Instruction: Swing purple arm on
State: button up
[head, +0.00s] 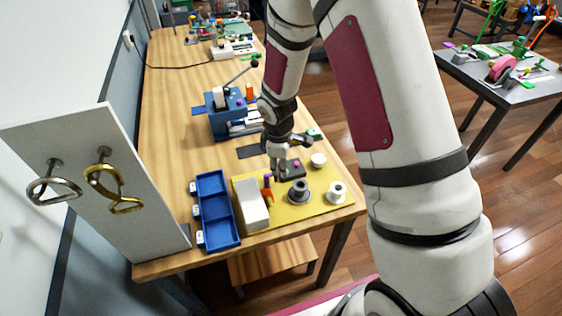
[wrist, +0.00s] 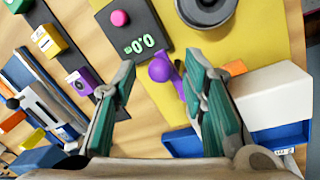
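The purple arm (wrist: 178,86) has a round purple knob (wrist: 159,70) at its end. In the wrist view it lies at the centre, above the yellow mat (wrist: 262,25). In the head view a small purple bit (head: 267,180) shows beside the white block (head: 250,204), just left of my gripper (head: 280,166). In the wrist view my gripper (wrist: 160,62) is open, with teal fingers spread on either side of the knob. The right finger appears close to the purple arm and partly covers it; I cannot tell whether they touch.
A dark box with a pink button and display (wrist: 140,30) lies close by. An orange piece (wrist: 236,67) sits by the white block. A grey spool (head: 299,191), a white spool (head: 337,192), a blue tray (head: 216,210) and a blue machine (head: 226,113) stand around.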

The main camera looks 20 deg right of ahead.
grip_shut()
jog(key=shift+s+a+m+h+p, duration=0.15)
jog(key=shift+s+m, duration=0.15)
jog(key=shift+m, duration=0.5)
jog(key=shift+s+d+m+h+p, duration=0.15)
jog(key=shift+s+m, duration=0.15)
jog(key=shift+m, duration=0.5)
jog(key=shift+a, duration=0.1)
grip_release()
jog(key=v, duration=1.2)
jog(key=shift+w, duration=0.2)
